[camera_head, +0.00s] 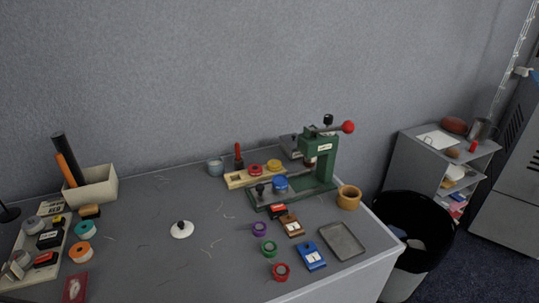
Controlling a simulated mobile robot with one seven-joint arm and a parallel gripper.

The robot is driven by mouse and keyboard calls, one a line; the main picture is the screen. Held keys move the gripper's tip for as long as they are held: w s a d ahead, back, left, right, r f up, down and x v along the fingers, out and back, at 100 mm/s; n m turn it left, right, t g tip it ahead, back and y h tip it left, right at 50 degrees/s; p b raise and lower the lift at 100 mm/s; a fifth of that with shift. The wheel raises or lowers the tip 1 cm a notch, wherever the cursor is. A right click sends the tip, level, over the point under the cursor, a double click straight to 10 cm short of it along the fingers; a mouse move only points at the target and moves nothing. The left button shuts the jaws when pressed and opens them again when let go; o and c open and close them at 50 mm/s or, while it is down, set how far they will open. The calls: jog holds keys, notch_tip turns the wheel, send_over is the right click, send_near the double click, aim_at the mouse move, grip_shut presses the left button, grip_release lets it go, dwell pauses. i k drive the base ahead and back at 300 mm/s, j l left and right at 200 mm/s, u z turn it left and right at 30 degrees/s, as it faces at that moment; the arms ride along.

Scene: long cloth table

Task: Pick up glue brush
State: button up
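I cannot make out a glue brush for certain. An orange stick (68,169) and a thicker black stick (68,158) lean in a cream box (97,187) at the left. My gripper is not in view.
A green press (318,167) with a red knob stands at the right of the grey table (150,250). A white lidded disc (181,229), coloured rings, small blocks and a grey tray (341,241) lie around. A black bin (412,225) stands beyond the right edge. The table's middle is mostly clear.

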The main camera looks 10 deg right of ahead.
aim_at(237, 146)
jog(key=i+l+u, duration=0.1)
jog(key=l+u, duration=0.35)
jog(key=l, duration=0.35)
jog(key=l+u, duration=0.45)
jog(key=l, duration=0.3)
jog(key=i, duration=0.45)
